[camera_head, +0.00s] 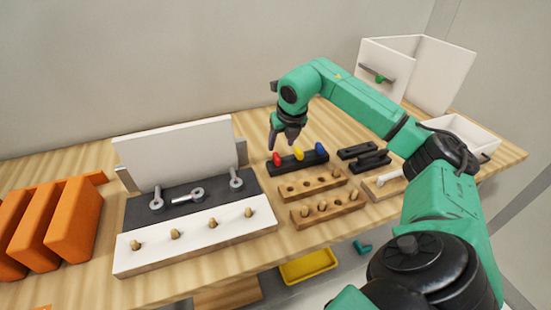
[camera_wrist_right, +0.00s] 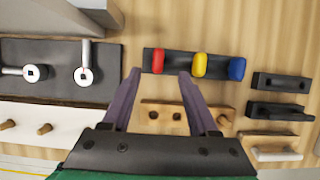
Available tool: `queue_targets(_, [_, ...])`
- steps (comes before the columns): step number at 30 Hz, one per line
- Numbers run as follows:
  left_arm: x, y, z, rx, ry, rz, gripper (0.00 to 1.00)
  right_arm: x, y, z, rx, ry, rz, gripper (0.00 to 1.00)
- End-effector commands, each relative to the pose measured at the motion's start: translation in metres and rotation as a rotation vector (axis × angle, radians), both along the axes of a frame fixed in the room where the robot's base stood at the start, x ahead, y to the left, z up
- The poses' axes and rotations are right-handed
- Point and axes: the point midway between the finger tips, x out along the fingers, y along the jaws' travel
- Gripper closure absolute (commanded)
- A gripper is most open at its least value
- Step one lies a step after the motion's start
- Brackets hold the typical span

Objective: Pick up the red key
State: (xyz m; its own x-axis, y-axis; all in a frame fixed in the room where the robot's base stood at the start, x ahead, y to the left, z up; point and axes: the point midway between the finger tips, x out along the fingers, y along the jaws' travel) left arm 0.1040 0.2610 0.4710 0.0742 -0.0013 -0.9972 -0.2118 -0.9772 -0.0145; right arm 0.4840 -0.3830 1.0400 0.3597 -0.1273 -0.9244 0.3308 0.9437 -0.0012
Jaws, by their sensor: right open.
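The red key (camera_head: 277,159) stands at the left end of a black holder (camera_head: 312,163), beside a yellow key (camera_head: 298,153) and a blue key (camera_head: 320,148). In the right wrist view the red key (camera_wrist_right: 158,61) is at the top, just beyond and between the fingertips. My right gripper (camera_head: 284,143) is open and empty above the holder's left end; it also shows in the right wrist view (camera_wrist_right: 160,75). The fingers appear apart from the red key. My left gripper is not in view.
Wooden peg blocks (camera_head: 312,187) lie in front of the holder, and small black blocks (camera_head: 365,158) to its right. A white board with pegs (camera_head: 195,240) and a dark panel with metal tools (camera_head: 180,200) lie left. Orange blocks (camera_head: 72,222) stand far left.

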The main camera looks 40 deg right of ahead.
Motion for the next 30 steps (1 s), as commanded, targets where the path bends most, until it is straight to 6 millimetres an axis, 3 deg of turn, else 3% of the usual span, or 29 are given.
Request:
queue_targets(13, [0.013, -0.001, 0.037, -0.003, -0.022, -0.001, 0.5, 0.023, -0.004, -0.068, 0.004, 0.001, 0.0, 0.4])
queue_targets(20, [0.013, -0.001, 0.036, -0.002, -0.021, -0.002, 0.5, 0.025, -0.006, -0.076, 0.0, -0.002, 0.001, 0.4])
queue_targets(23, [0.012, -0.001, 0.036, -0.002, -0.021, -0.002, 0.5, 0.025, -0.006, -0.076, 0.0, -0.001, 0.001, 0.71])
queue_targets(25, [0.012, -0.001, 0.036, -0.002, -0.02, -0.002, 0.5, 0.025, -0.006, -0.076, 0.0, -0.001, 0.001, 0.97])
queue_targets(30, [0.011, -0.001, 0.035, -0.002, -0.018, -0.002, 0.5, 0.025, -0.006, -0.076, 0.0, -0.001, 0.001, 1.0])
